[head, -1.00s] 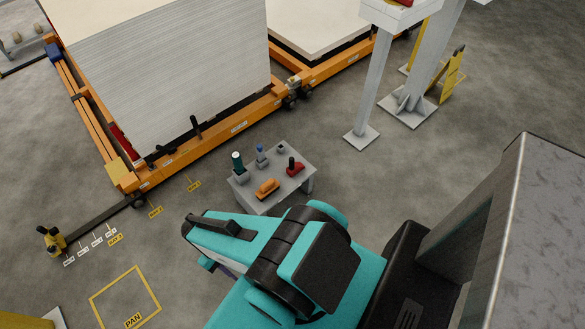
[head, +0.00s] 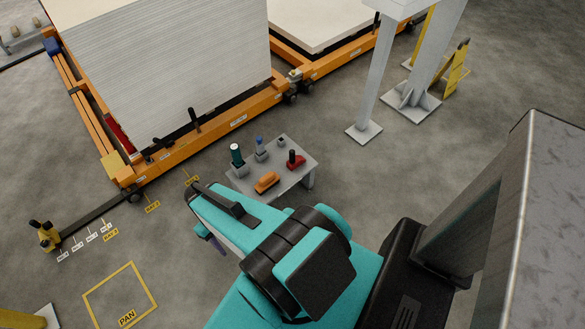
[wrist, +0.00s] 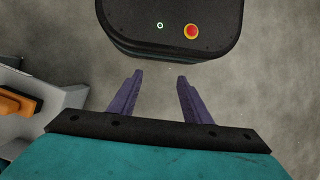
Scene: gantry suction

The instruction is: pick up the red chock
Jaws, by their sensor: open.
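The red chock (head: 295,163), a low red piece with a dark upright knob, sits at the right side of a small grey table (head: 281,191) in the head view. It does not show in the wrist view. In the wrist view, my gripper (wrist: 159,79) is open, its two purple fingers apart with nothing between them. In the head view, my teal arm hides most of the gripper; a bit of purple shows left of the arm, in front of and left of the table, apart from the chock.
An orange tool (head: 267,182) lies on the table; it also shows at the wrist view's left edge (wrist: 18,102). A green-topped piece (head: 236,155) and a blue-knobbed piece (head: 260,147) stand behind it. Beyond is an orange frame (head: 222,128) bearing stacked sheets. A grey post (head: 371,85) stands right.

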